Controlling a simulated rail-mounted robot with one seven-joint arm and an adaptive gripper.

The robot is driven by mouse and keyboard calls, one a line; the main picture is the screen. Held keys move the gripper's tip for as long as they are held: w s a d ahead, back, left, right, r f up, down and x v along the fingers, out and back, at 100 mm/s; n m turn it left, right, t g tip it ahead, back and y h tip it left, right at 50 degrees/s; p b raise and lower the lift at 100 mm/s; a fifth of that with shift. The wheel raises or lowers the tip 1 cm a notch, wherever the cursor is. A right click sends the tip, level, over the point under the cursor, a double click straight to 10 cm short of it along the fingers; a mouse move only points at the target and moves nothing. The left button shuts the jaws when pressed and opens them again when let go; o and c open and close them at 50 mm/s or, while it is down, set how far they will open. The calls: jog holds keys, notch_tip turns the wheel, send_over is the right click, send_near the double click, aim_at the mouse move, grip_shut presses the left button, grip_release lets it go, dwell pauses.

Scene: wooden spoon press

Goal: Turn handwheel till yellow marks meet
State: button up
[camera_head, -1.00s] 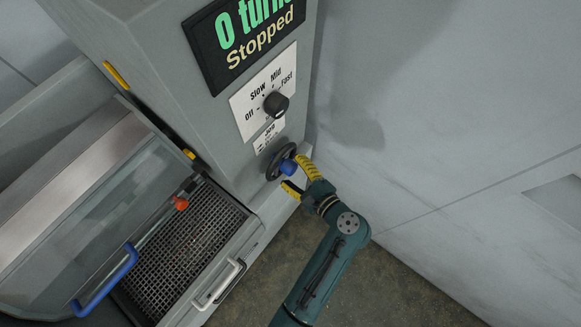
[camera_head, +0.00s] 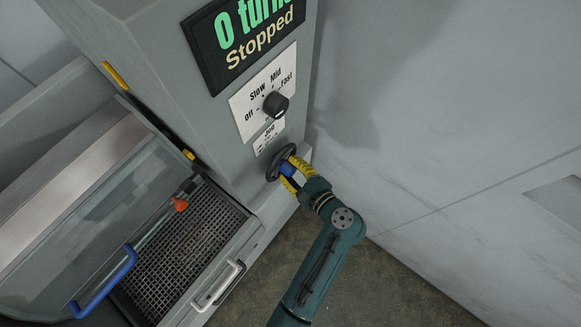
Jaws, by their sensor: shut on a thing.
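The dark handwheel (camera_head: 272,170) with a blue hub knob (camera_head: 288,169) is on the lower front face of the grey machine, below the jog label. My gripper (camera_head: 291,173), with yellow fingers, is shut on the blue knob. The fingers cover part of the wheel. A yellow mark (camera_head: 115,75) is on the upper left edge of the machine's column. Another small yellow mark (camera_head: 188,154) is lower, near the clear guard. The two marks are apart in the picture.
A display (camera_head: 245,38) reads "0 turn" and "Stopped". A speed dial (camera_head: 275,104) is above the wheel. A clear guard with a blue handle (camera_head: 104,283), a grated tray with a white handle (camera_head: 218,285) and an orange knob (camera_head: 181,204) are at left. Open floor is at lower right.

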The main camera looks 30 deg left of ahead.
jog(key=shift+f, duration=0.1)
jog(key=n+t+b, duration=0.2)
jog(key=n+b, duration=0.1)
jog(key=shift+f, duration=0.25)
jog(key=shift+n+t+y+b, duration=0.3)
jog(key=shift+n+y+b, duration=0.1)
jog(key=shift+n+b, duration=0.65)
jog(key=shift+r+n+b, duration=0.15)
jog(key=shift+n+b, duration=0.5)
jog(key=shift+b, duration=0.15)
jog(key=shift+r+y, duration=0.1)
jog(key=shift+y, duration=0.2)
jog(key=o, duration=1.2)
